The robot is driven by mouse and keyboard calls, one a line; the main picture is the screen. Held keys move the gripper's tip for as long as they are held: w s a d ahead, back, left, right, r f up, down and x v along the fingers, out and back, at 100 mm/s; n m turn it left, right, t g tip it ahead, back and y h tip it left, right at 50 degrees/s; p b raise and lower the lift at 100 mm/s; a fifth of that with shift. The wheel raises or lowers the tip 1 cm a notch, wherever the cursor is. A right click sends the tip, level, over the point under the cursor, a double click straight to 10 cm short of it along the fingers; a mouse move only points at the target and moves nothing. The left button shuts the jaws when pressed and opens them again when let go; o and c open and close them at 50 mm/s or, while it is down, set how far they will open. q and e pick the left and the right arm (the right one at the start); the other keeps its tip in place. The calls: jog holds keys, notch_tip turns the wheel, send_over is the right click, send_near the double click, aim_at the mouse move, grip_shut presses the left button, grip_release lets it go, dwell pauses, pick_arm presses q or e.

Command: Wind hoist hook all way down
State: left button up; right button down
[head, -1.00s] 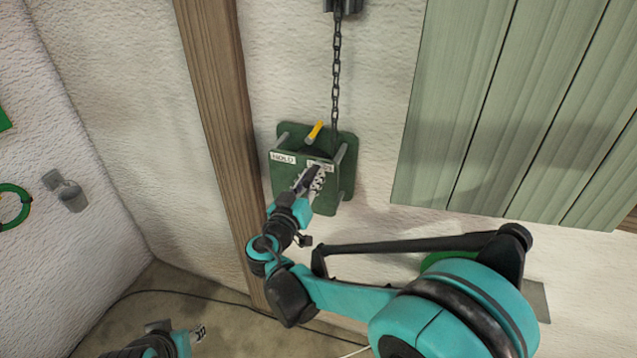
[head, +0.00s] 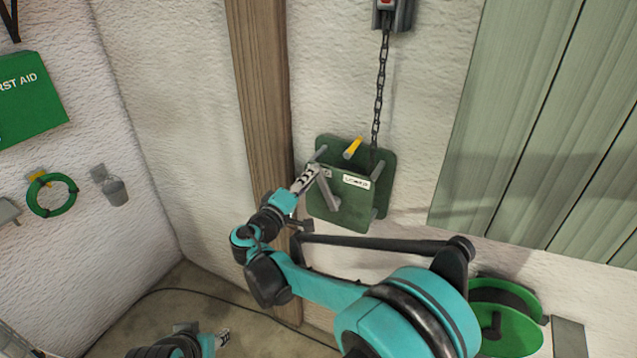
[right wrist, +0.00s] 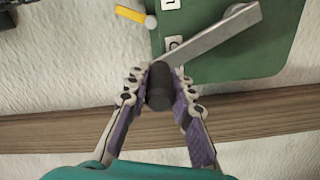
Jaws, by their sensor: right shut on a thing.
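The green hoist winch box (head: 343,212) is fixed to the white wall, with a chain (head: 380,85) running up from it. A grey crank arm (head: 328,190) is on its front; the crank arm also shows in the right wrist view (right wrist: 215,38). My right gripper (head: 311,172) is at the box's upper left front. In the right wrist view my right gripper (right wrist: 159,84) is shut on the dark crank handle (right wrist: 159,98). A yellow lever (head: 353,148) sticks out at the box's top. My left gripper (head: 222,338) is low at the bottom, its jaws too small to judge. No hook is visible.
A wooden post (head: 262,90) stands left of the box. Green slatted panels (head: 540,130) are on the right, above a green reel (head: 505,318). A first aid box (head: 30,98) and a green hose coil (head: 50,195) hang on the left wall. A cable lies on the floor.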

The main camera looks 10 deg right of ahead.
jog(key=shift+w+a+f+n+b, duration=0.6)
jog(key=shift+a+f+n, duration=0.35)
jog(key=shift+n, duration=0.45)
jog(key=shift+w+a+f+n+b, duration=0.35)
jog(key=shift+w+a+f+n, duration=0.45)
jog(key=shift+n, duration=0.6)
jog(key=shift+s+a, duration=0.15)
jog(key=shift+a, duration=0.05)
jog(key=c, duration=1.3)
grip_release()
jog(key=shift+f, duration=0.1)
jog(key=v, duration=0.7)
jog(key=shift+s+a, duration=0.15)
jog(key=shift+s, duration=0.05)
